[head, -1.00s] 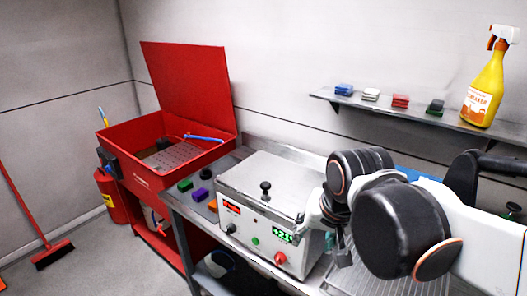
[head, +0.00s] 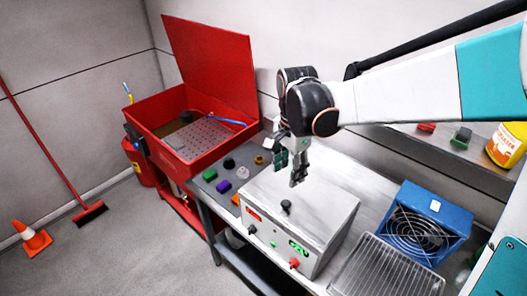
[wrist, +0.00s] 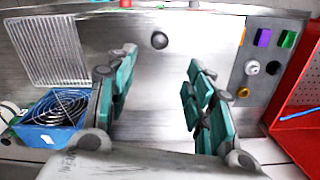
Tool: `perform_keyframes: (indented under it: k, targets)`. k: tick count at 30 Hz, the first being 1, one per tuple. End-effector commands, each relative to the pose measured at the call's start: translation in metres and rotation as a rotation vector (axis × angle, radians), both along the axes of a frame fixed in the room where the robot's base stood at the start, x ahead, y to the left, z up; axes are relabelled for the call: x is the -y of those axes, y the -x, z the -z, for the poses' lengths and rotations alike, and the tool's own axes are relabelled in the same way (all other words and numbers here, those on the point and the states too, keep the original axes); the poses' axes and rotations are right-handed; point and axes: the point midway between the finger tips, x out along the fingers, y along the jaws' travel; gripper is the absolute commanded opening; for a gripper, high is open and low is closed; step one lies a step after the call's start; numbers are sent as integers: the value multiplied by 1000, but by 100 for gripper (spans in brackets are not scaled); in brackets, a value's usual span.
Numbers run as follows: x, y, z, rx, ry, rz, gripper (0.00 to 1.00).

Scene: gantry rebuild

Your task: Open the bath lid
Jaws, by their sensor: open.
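The bath (head: 318,262) is a box with a grey metal lid (head: 320,195), a front panel with green and red displays, and a red knob. The lid lies shut. Its small black knob (head: 286,206) stands up from the lid's top. My gripper (head: 290,176) is above the lid, pointing down, open and empty, a little above and behind the knob. In the wrist view, the knob (wrist: 159,40) shows beyond the open fingers (wrist: 163,66), roughly between them sideways and apart from them.
A red wash basin (head: 205,140) with its lid raised stands left. Small coloured blocks (head: 222,186) lie between it and the bath. A blue fan box (head: 428,220) and wire rack (head: 385,270) are to the right. A shelf with a yellow bottle (head: 505,145) is behind.

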Motion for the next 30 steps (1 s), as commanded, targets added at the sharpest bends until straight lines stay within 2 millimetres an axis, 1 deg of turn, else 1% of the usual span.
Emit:
perform_keyframes:
  k: [5, 15, 19, 24, 30]
  targets:
    - [0, 0, 22, -1, 1, 1, 48]
    - [0, 0, 88, 0, 0, 0, 48]
    - [0, 0, 110, 0, 0, 0, 48]
    - [0, 0, 128, 0, 0, 0, 48]
    - [0, 0, 135, 0, 0, 0, 48]
